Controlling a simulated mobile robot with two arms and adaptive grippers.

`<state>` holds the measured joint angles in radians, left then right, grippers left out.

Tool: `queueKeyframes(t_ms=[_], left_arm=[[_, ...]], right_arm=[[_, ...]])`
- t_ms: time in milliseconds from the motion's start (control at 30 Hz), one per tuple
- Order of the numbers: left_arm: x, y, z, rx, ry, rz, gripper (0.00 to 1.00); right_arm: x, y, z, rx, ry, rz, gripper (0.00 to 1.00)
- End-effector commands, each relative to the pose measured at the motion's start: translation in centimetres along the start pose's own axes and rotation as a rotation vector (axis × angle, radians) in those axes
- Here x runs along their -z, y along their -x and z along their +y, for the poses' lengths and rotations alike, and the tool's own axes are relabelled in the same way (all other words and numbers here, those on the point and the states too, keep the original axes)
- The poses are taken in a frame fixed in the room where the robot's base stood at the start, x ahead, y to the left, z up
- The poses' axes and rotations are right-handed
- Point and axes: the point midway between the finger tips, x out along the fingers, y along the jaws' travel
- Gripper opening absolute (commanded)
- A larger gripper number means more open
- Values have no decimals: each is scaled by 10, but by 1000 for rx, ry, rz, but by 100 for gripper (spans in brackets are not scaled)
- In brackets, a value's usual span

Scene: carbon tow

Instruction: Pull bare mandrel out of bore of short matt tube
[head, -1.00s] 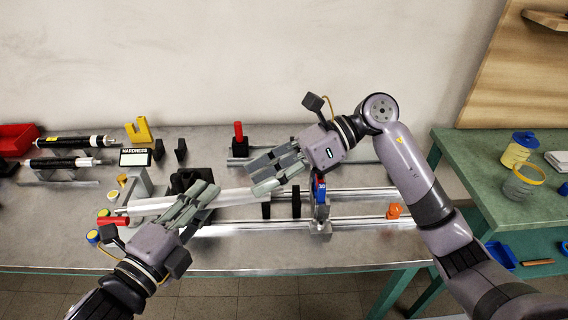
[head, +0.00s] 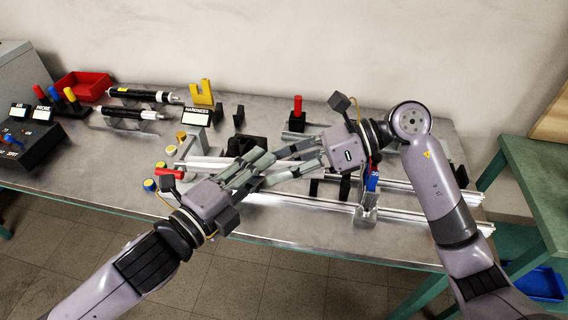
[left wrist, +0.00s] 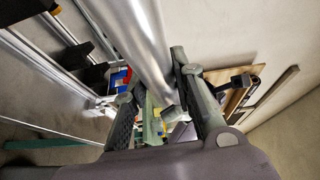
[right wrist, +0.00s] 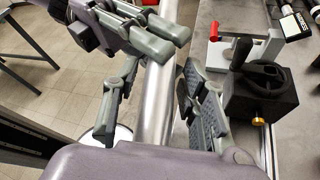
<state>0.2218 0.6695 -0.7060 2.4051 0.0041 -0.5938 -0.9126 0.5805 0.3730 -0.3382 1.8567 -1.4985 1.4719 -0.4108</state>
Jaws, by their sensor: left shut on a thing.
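A bare silver mandrel (left wrist: 142,35) runs between the fingers of my left gripper (head: 258,162), which is shut on it. The mandrel (right wrist: 157,98) also passes between the fingers of my right gripper (head: 290,160). In the right wrist view these fingers (right wrist: 152,112) stand apart on either side of it with gaps, so this gripper looks open. Both hands are close together and partly hide the mandrel in the head view. Two black tubes, a farther one (head: 140,95) and a nearer one (head: 125,112), lie at the back left with pale ends; I cannot tell which is the short matt one.
Silver rails (head: 420,212) with an upright blue-and-red clamp (head: 370,185) lie below the right arm. A black block (head: 240,145) stands behind the hands. A yellow bracket (head: 202,95), hardness sign (head: 197,118), red tray (head: 85,85) and control box (head: 35,140) are left.

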Motion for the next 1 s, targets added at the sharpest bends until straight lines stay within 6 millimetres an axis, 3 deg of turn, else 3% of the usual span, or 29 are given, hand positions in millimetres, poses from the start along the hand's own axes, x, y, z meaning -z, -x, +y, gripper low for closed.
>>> queueKeyframes(t_ms=[533,667,700,1000], left_arm=[[0,0,-1,3,0,1,0],[0,0,-1,3,0,1,0],[0,0,-1,3,0,1,0],[1,0,-1,4,1,2,0]], right_arm=[[0,-1,2,-5,1,0,0],[0,-1,2,-6,1,0,0],[0,-1,2,-6,1,0,29],[0,-1,1,-4,0,0,48]])
